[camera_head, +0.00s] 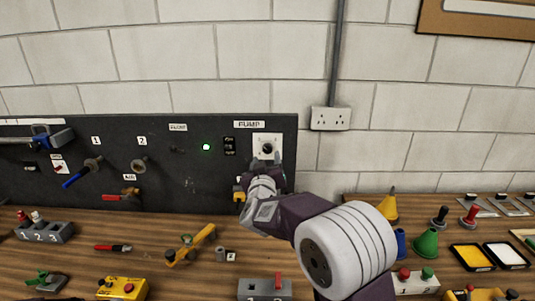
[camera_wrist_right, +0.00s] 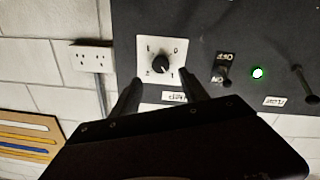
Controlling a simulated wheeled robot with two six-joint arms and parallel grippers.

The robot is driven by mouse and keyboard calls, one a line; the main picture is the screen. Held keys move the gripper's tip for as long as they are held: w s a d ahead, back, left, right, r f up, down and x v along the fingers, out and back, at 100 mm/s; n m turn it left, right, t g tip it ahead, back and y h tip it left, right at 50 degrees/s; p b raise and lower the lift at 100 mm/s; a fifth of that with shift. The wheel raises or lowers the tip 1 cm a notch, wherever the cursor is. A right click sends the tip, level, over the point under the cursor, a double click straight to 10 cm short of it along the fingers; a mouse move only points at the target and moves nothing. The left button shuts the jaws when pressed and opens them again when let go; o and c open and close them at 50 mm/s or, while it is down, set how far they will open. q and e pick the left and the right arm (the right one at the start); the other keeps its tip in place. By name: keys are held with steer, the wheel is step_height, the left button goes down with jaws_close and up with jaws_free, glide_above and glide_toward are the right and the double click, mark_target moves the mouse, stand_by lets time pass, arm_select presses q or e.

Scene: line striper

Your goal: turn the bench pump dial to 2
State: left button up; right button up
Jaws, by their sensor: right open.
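The pump dial is a dark round knob (camera_head: 267,148) on a white square plate, under the PUMP label (camera_head: 249,124) on the black panel. In the right wrist view, which is upside down, the knob (camera_wrist_right: 160,65) has a light pointer mark and small figures around it; I cannot read the setting surely. My right gripper (camera_head: 263,164) is just below the knob in the head view. In the wrist view its two dark fingers (camera_wrist_right: 160,92) are apart, with the knob beyond the gap and nothing between them. Contact with the knob does not show. My left gripper is out of view.
The wooden bench below holds a grey box with a red lever (camera_head: 265,289), a yellow-handled tool (camera_head: 191,245) and a green funnel (camera_head: 426,244).

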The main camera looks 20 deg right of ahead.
mark_target(267, 150)
steer(key=p+x, duration=0.1)
steer(key=x, duration=0.5)
steer(key=shift+w+a+f, duration=0.1)
steer(key=shift+w, duration=0.35)
steer(key=shift+c, duration=0.3)
jaws_close()
